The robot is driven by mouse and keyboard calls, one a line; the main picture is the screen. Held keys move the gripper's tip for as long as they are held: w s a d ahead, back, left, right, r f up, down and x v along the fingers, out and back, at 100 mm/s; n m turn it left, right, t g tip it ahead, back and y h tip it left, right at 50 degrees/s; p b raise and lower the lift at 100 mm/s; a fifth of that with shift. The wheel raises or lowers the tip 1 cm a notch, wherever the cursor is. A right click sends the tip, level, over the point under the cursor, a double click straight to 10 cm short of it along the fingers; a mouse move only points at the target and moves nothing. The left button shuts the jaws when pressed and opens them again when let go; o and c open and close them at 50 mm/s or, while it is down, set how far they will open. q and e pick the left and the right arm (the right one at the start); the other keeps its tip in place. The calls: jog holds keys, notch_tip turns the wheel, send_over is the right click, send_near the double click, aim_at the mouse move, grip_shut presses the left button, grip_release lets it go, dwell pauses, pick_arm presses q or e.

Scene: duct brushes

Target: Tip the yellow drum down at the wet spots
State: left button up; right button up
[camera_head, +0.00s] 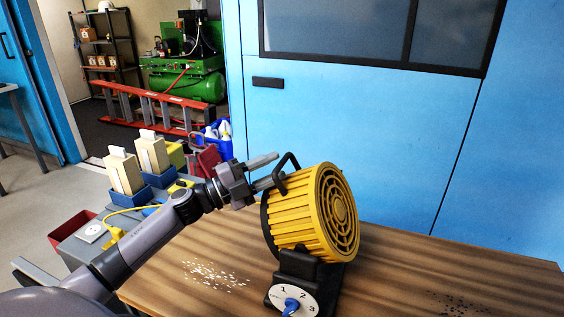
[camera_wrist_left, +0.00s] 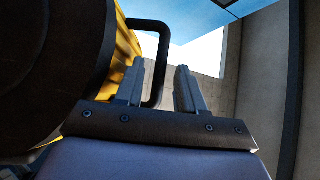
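The yellow drum (camera_head: 305,217) is a ribbed blower with a round grille, on a black base on the wooden table. Its grille faces right and somewhat toward the camera. A black loop handle (camera_head: 291,158) stands on its back, upper left side. My left gripper (camera_head: 279,167) is open at this handle; in the left wrist view the handle (camera_wrist_left: 163,60) shows between the two parted fingers, with no clear grip. Pale spots (camera_head: 213,275) lie on the table left of the base, dark spots (camera_head: 455,303) to the right. Which are wet, I cannot tell. My right gripper is out of view.
A dial with a blue knob (camera_head: 291,305) is on the base front. Left of the table, a grey cart (camera_head: 72,243) carries cream bottles (camera_head: 152,152) in blue holders. A blue wall panel (camera_head: 350,125) stands behind the table. The table between drum and dark spots is clear.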

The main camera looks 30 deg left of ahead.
aim_at(278, 165)
pick_arm(q)
jog(key=shift+x, duration=1.5)
grip_shut()
jog(key=shift+r+p, duration=0.1)
jog(key=shift+p, duration=0.2)
